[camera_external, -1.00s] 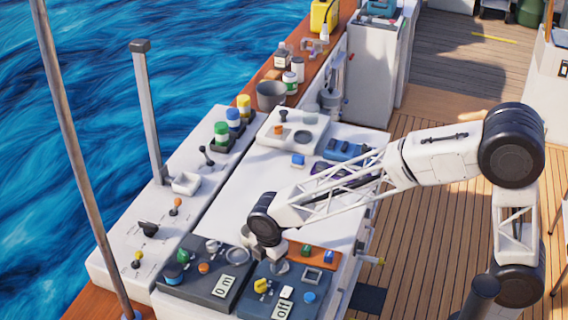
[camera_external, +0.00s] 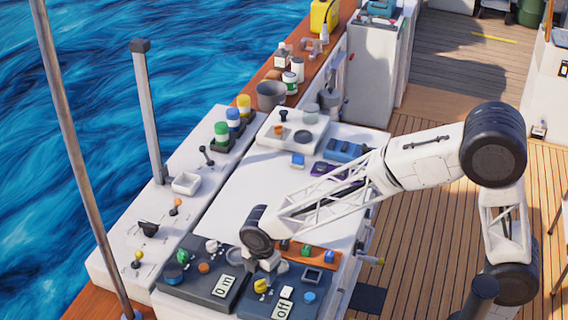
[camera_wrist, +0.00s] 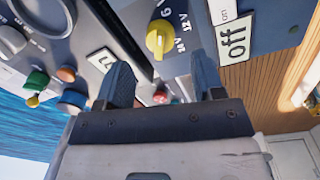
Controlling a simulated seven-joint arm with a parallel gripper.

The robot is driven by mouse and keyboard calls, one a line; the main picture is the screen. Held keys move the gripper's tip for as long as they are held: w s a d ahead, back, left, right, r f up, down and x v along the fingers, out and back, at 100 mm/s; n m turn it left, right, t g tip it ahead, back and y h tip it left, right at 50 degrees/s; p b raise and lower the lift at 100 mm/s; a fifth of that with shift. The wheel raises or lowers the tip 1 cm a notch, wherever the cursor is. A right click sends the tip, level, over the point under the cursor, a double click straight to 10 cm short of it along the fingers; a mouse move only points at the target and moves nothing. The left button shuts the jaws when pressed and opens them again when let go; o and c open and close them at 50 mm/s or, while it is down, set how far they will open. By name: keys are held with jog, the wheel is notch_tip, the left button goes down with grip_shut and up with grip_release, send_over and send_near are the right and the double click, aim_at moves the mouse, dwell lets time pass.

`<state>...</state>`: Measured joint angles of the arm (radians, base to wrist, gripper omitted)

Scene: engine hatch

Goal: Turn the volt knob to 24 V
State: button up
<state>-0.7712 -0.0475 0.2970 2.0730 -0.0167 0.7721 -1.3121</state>
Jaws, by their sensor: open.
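The volt knob is a yellow ridged knob (camera_external: 260,285) on the dark right-hand panel (camera_external: 250,299). In the wrist view the yellow knob (camera_wrist: 159,38) sits beyond my fingertips, with white volt markings (camera_wrist: 181,32) to its right, among them 12 V and 24 V. I cannot tell for sure which mark it points at.
A white "off" display (camera_wrist: 237,40) is right of the knob. An orange strip (camera_external: 318,256) with small buttons lies behind the right panel. The white console top (camera_external: 235,200) is largely clear.

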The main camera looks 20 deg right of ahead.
aim_at(261, 281)
jog(key=shift+w+f, duration=0.1)
jog(key=shift+f, duration=2.55)
jog(key=c, duration=0.9)
